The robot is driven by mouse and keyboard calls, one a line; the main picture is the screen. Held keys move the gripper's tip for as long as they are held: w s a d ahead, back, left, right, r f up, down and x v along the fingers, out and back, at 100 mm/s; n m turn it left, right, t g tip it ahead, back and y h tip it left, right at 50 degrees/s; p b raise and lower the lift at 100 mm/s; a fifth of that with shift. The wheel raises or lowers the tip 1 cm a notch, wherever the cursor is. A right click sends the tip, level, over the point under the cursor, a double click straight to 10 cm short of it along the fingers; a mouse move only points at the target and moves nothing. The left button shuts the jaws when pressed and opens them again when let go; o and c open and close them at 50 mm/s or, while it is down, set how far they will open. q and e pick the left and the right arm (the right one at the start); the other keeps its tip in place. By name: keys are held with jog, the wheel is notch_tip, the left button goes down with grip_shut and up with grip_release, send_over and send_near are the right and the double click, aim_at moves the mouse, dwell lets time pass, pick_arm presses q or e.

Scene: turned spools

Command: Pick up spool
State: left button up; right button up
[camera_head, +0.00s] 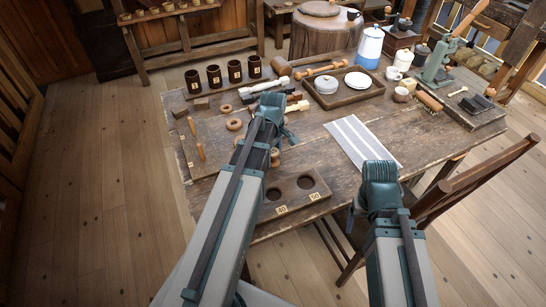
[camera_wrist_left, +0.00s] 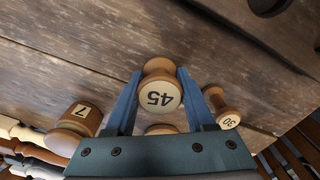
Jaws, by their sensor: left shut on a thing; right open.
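My left gripper (camera_head: 273,112) reaches over the middle of the table and largely hides what is at its fingertips in the head view. In the left wrist view, the fingers (camera_wrist_left: 160,76) are shut on a wooden spool with a pale end marked 45 (camera_wrist_left: 160,92). A spool marked 7 (camera_wrist_left: 77,124) lies left of the fingers, and a smaller one marked 30 (camera_wrist_left: 224,110) is to their right. Part of another round wooden piece (camera_wrist_left: 161,129) shows behind the 45 spool. My right gripper (camera_head: 378,172) is open near the table's front edge.
A dark wooden block with round holes (camera_head: 325,192) stands at the front edge. Several dark cups (camera_head: 214,77) line the back left. A tray (camera_head: 372,92) holds a white pot and dish. A striped cloth (camera_head: 362,141) lies to the right; a chair (camera_head: 478,184) stands at front right.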

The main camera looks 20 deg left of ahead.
aim_at(273, 152)
pick_arm(q)
jog(key=shift+r+p, duration=0.55)
jog(key=shift+r, duration=0.15)
notch_tip(273, 152, up, 3)
jog(key=p, duration=0.3)
jog(key=w+d, duration=0.2)
jog(key=w, duration=0.2)
jog(key=w+d, duration=0.3)
jog(key=w, duration=0.2)
jog(key=w+d, duration=0.2)
jog(key=w, duration=0.3)
jog(key=shift+d+r+p, duration=0.3)
